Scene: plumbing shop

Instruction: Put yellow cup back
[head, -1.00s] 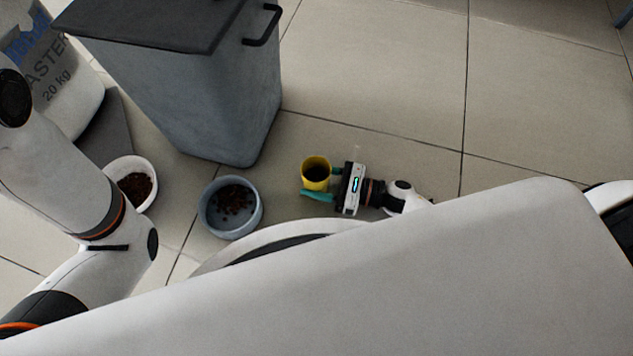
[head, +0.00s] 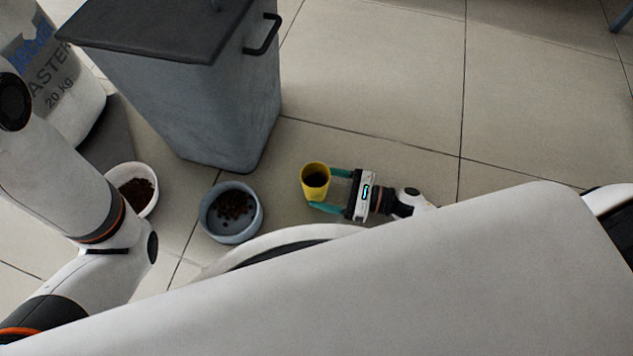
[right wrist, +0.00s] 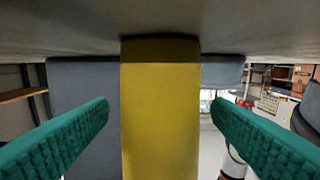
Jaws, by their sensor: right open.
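The yellow cup (head: 316,188) stands upright on the tiled floor, with a dark inside. My right gripper (head: 325,189) is open, low over the floor, just to the right of the cup. In the right wrist view the yellow cup (right wrist: 160,110) stands centred between the spread fingers of the right gripper (right wrist: 160,115), with a gap on each side. My left arm shows at the left of the head view, but its gripper is out of sight.
A blue-grey bowl (head: 210,228) with brown pellets stands left of the cup. A white bowl (head: 150,172) with pellets is farther left. A tall grey lidded bin (head: 225,115) stands behind them, beside a white sack (head: 80,110). The floor to the right is clear.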

